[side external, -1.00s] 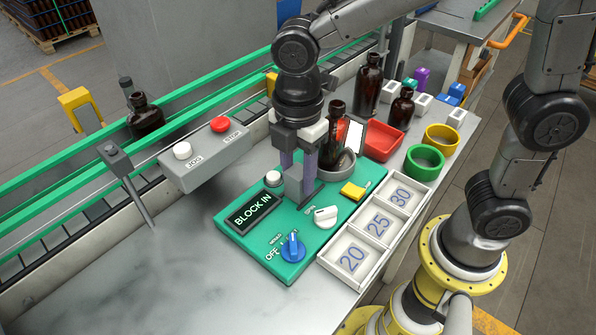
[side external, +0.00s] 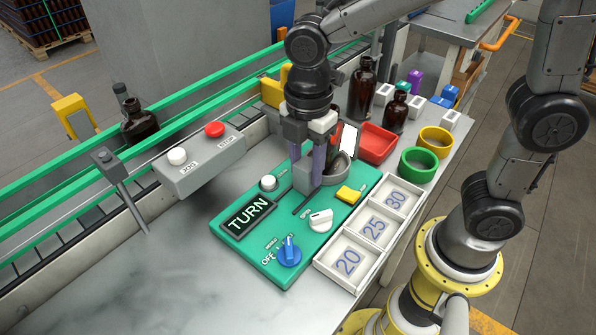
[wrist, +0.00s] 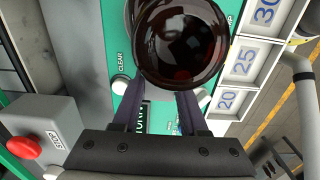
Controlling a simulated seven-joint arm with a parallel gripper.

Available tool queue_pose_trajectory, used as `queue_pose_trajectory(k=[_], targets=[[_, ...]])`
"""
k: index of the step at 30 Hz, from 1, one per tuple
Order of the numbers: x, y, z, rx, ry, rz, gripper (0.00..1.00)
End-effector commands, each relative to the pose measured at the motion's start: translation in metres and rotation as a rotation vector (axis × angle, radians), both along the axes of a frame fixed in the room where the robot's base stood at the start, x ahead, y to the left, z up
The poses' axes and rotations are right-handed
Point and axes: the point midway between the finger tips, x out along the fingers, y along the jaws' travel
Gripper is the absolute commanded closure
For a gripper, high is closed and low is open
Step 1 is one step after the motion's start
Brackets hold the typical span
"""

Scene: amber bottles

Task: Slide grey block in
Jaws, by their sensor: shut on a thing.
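The grey block (side external: 301,178) is between the fingers of my gripper (side external: 311,182), low over the green panel (side external: 237,251) by its dark slot (side external: 303,207). The fingers are shut on it and partly cover it. How deep it sits is hard to tell. The panel's display (side external: 248,216) reads TURN. In the wrist view my gripper (wrist: 160,97) points at the panel, and an amber bottle (wrist: 185,40) covers the area ahead of the fingertips.
The panel carries a white knob (side external: 320,219), blue knob (side external: 289,251), yellow button (side external: 349,194) and round grey holder (side external: 342,166). A white numbered tray (side external: 338,279) lies along its right. A red tray (side external: 377,143) and other bottles stand behind.

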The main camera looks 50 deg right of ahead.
Motion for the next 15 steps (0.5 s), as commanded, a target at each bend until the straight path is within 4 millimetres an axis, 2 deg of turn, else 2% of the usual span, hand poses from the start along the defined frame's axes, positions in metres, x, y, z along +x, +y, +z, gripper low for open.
queue_pose_trajectory(k=[7, 8, 12, 15], targets=[[0.0003, -0.0049, 0.001, -0.011, -0.002, 0.0, 1.0], [0.0004, -0.0051, 0.001, -0.011, -0.002, 0.0, 0.52], [0.0003, -0.0043, 0.0007, -0.009, -0.001, 0.0, 0.28], [0.0002, -0.0037, 0.0005, -0.008, -0.001, 0.0, 0.28]])
